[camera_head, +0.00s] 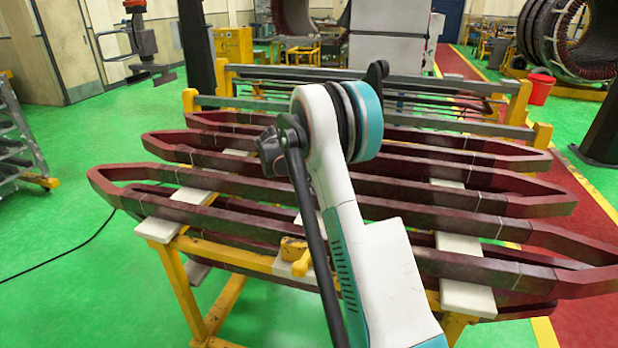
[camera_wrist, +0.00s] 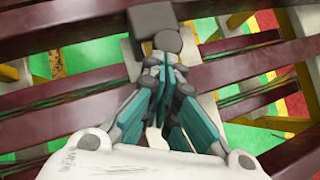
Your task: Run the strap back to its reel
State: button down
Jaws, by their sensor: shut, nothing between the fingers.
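My gripper (camera_wrist: 160,72) shows in the wrist view with its teal-lined fingers drawn together and nothing between them. Its tips are close to a dark grey block with a rounded grey end (camera_wrist: 166,40), above a white support pad; I cannot tell whether they touch. In the head view my white arm stands over the rack and my gripper is hidden. I cannot make out a strap or a reel for certain in either view. A small yellow fitting (camera_head: 293,250) sits on the front of the rack beside my arm.
Long dark red coils (camera_head: 230,208) lie across white pads (camera_head: 468,296) on a yellow frame (camera_head: 180,290). Grey rails (camera_head: 450,85) run behind. A red bucket (camera_head: 538,89) stands far right. Green floor (camera_head: 60,240) is open at left, crossed by a dark cable.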

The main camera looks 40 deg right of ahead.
jog(key=a+f+p+v, duration=0.1)
jog(key=a+p+v, duration=0.1)
jog(key=v, duration=1.1)
jog(key=shift+s+f, duration=0.15)
jog(key=shift+f, duration=0.2)
